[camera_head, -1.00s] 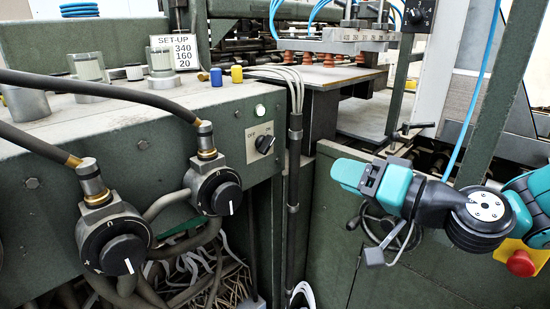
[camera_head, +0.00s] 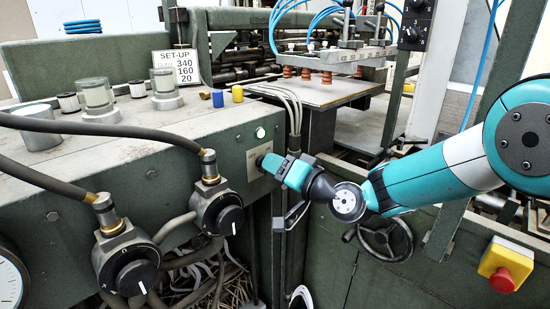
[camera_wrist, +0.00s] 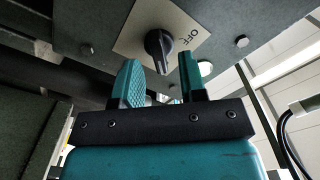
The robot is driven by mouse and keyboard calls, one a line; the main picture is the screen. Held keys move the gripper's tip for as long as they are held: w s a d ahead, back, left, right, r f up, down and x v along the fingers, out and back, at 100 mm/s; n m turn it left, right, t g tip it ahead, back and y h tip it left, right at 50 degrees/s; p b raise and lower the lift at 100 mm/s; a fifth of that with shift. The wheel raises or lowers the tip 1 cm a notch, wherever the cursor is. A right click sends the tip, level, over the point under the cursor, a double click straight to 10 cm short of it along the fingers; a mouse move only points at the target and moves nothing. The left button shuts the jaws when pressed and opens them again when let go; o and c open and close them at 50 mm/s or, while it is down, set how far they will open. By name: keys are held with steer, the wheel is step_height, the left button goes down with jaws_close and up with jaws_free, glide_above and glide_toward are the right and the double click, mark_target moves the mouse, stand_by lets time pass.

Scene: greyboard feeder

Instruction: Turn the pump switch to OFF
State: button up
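The pump switch is a black rotary knob (camera_wrist: 158,46) on a light label plate (camera_wrist: 128,42). The word OFF shows upside down on the plate, right of the knob, in the wrist view. My gripper (camera_wrist: 161,72) is open, with one teal finger on the left and one on the right of the knob. The knob shows in the gap near the fingertips; I see no clear contact. In the head view my gripper (camera_head: 270,164) is at the plate (camera_head: 254,162) and hides most of the knob.
Two round black-knobbed regulators (camera_head: 228,219) with hoses stand left of the switch. A white lamp (camera_head: 260,133) sits above it. Cables hang in a vertical black conduit (camera_head: 293,232) close by my gripper. A red stop button (camera_head: 502,279) is at lower right.

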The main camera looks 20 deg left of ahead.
steer(key=shift+w+a, duration=0.2)
steer(key=shift+a, duration=0.3)
jaws_close()
